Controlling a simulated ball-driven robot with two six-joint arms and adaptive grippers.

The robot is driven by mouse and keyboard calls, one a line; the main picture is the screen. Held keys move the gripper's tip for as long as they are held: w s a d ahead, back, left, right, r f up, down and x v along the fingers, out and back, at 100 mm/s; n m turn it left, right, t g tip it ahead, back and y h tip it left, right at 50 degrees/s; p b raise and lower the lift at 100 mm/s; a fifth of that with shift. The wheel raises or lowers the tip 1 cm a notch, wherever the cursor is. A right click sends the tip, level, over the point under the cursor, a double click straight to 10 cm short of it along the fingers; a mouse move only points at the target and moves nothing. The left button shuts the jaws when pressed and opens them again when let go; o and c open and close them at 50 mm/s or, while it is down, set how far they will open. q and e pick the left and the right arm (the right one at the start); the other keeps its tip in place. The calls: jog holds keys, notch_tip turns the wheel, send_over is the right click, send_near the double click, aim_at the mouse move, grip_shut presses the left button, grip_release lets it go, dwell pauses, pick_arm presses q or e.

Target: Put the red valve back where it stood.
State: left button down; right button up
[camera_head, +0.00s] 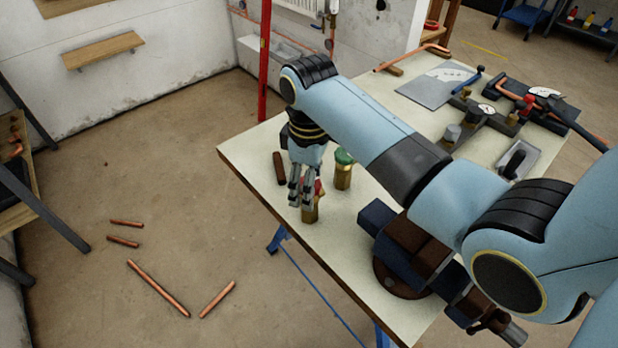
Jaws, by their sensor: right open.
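The red valve (312,212) stands on the pale workbench (250,152) near its left edge, with a brass body and a red top partly hidden by my right gripper. My right gripper (301,198) points down, its open fingers over and beside the red top; I cannot tell whether they touch it. A green-topped brass valve (343,172) stands just behind and to the right. A dark brown cylinder (279,168) stands behind and to the left. My left gripper is not in view.
A blue and brown vise (408,248) sits at the bench's near side. Gauges (486,109), a grey plate (437,88) and fittings lie farther right. Copper pipes (158,289) lie on the floor at left.

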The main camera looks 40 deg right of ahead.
notch_tip(320, 180, up, 12)
dwell(0.5)
